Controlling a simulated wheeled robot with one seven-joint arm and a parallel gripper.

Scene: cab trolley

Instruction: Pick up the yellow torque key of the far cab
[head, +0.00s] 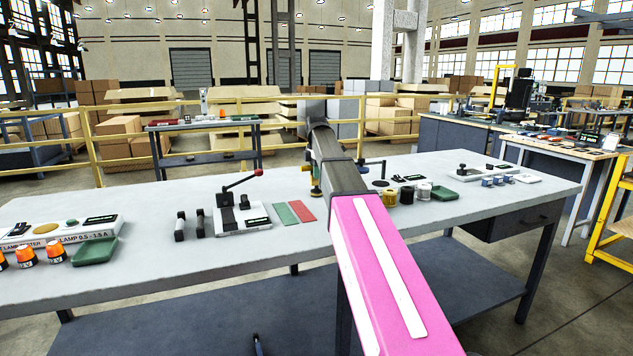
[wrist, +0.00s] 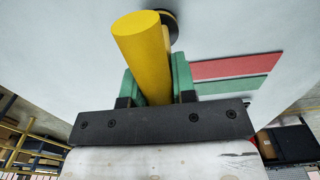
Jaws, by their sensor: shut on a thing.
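The yellow torque key (wrist: 142,48) shows in the wrist view as a thick yellow cylinder with a dark round piece at its far end, close to the pale tabletop. My gripper (wrist: 155,82) is shut on it, with a green finger pad on each side. In the head view my gripper (head: 316,188) is over the middle of the grey-white workbench (head: 350,228), partly hidden by my own arm. The key is mostly hidden there. I cannot tell whether the key touches the bench or hangs just above it.
Left of my gripper stand a lever device (head: 242,214) and green (head: 286,215) and red (head: 301,210) strips. To the right are small cylinders (head: 406,196) and a green tray (head: 444,193). Orange-topped lamps (head: 26,257) and another green tray (head: 95,250) are at the left.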

